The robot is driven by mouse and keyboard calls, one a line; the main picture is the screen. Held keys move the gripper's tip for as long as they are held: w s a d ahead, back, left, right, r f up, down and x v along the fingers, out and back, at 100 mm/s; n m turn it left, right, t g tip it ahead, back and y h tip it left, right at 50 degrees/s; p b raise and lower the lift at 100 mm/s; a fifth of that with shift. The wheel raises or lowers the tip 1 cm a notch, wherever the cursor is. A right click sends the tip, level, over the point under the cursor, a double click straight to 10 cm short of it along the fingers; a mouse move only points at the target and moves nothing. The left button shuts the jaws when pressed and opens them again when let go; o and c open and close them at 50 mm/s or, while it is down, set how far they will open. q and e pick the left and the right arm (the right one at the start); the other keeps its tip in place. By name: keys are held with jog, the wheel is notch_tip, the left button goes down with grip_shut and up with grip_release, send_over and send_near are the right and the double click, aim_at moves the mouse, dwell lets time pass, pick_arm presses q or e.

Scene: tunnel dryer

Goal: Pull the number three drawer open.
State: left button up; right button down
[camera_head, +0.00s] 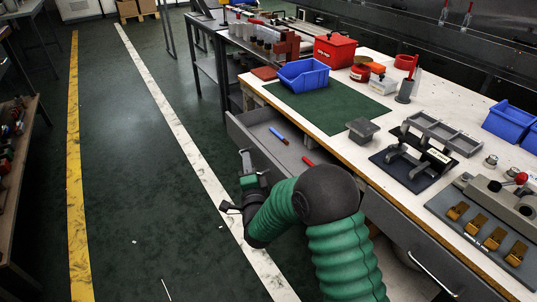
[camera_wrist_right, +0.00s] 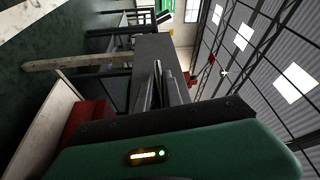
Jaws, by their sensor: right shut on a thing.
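A grey drawer (camera_head: 255,117) under the workbench stands partly open in the head view, with a blue-handled and a red-handled tool inside. No number is readable on it. My right gripper (camera_head: 247,168), on a green-sleeved arm, is at the drawer's front, which the arm partly hides. In the right wrist view my gripper's fingers (camera_wrist_right: 168,84) are shut at a grey panel (camera_wrist_right: 155,52), which looks like the drawer front. The handle itself is hidden by the fingers. My left gripper is not in view.
The workbench top (camera_head: 345,143) holds a blue bin (camera_head: 303,75), a red box (camera_head: 335,50), and several fixtures. A closed drawer with a bar handle (camera_head: 432,272) is at lower right.

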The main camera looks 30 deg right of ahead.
jog(key=s+a, duration=0.1)
jog(key=a, duration=1.2)
jog(key=shift+f+b, duration=0.3)
jog(key=shift+f, duration=0.05)
jog(key=shift+s, duration=0.1)
jog(key=c, duration=1.5)
grip_release()
jog(key=shift+d, duration=0.1)
jog(key=shift+r, duration=0.15)
jog(key=p+v, duration=0.4)
jog(key=v, duration=1.2)
jog(key=shift+s, duration=0.35)
